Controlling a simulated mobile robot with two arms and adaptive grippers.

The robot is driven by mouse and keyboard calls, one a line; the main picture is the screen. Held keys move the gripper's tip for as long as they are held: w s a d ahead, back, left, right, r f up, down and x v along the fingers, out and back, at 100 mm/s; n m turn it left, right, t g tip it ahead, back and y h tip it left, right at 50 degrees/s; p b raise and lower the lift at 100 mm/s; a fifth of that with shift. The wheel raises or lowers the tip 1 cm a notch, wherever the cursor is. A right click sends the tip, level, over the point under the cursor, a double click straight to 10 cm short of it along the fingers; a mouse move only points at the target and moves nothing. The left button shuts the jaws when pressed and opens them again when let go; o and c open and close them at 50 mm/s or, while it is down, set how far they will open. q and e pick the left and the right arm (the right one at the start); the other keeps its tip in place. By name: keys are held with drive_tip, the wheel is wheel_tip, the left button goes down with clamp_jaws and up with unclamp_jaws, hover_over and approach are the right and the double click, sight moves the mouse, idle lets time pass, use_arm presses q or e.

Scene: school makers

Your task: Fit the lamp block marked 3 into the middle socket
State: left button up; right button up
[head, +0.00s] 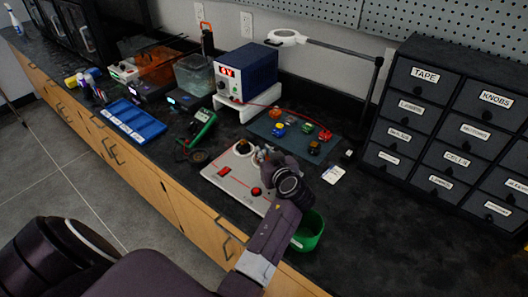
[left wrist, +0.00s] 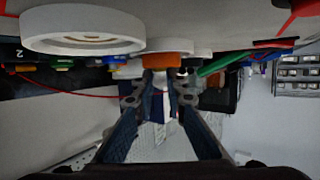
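The pale board (head: 222,180) lies near the front edge of the bench, with red lines, a dark knob and a red button. My left gripper (head: 262,153) is low over its far right side, and my wrist hides part of the board. In the left wrist view, which looks upside down, white round sockets (left wrist: 82,30) show on the board. My left gripper (left wrist: 160,88) seems closed about an orange block (left wrist: 167,60), directly at a white socket. I cannot tell whether the block is seated or just above. Its number is not readable. My right gripper is out of view.
A dark mat (head: 262,127) with several coloured blocks lies behind the board. A green bin (head: 308,232) stands right of it. A blue power supply (head: 246,70) with a red wire stands behind; black drawers (head: 445,130) are at the right. The front right bench is clear.

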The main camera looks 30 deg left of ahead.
use_arm(q)
drive_tip(key=shift+o, duration=0.8)
